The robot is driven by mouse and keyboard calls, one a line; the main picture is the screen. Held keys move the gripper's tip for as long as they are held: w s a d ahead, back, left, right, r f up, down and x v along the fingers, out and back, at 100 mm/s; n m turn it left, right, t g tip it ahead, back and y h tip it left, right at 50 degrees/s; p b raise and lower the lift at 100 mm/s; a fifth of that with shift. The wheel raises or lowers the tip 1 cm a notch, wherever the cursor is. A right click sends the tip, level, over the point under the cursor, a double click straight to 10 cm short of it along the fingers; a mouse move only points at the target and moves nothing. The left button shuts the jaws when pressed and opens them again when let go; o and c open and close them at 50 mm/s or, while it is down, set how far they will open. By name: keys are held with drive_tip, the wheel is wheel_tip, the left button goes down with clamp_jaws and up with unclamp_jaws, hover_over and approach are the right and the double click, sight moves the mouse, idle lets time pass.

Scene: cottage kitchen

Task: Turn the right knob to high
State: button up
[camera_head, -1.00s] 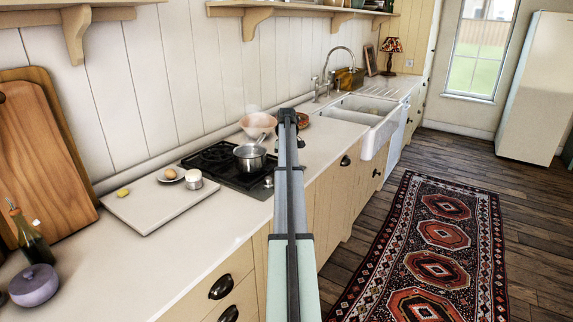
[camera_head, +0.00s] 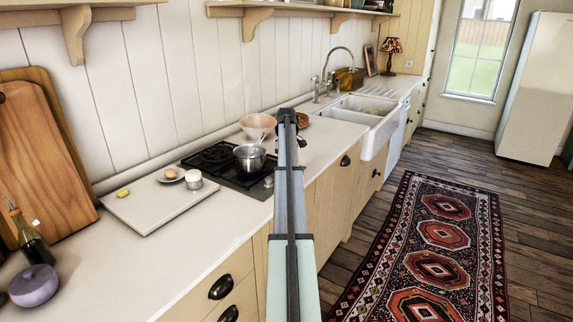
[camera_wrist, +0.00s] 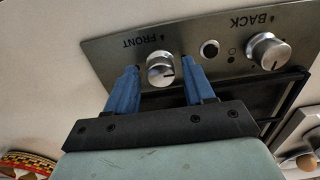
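In the wrist view, a metal control panel (camera_wrist: 205,62) carries two silver knobs. The knob marked FRONT (camera_wrist: 160,69) is between the two blue fingers of my gripper (camera_wrist: 161,72). Its dark pointer line shows on its face. The fingers stand on either side of it, with a small gap visible on each side. The knob marked BACK (camera_wrist: 269,52) is farther right, clear of the fingers. The lettering appears upside down.
A small round button (camera_wrist: 209,48) sits between the knobs. In the head view, a pale board (camera_head: 150,207) with an egg on a dish (camera_head: 170,175) and a white cup (camera_head: 193,179) lies left of the hob. A pink bowl (camera_head: 258,125) stands behind it.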

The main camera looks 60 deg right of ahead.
drive_tip(key=shift+o, duration=0.3)
drive_tip(key=shift+r, duration=0.1)
wheel_tip(320, 180, up, 14)
drive_tip(key=shift+f, duration=0.2)
idle(0.7)
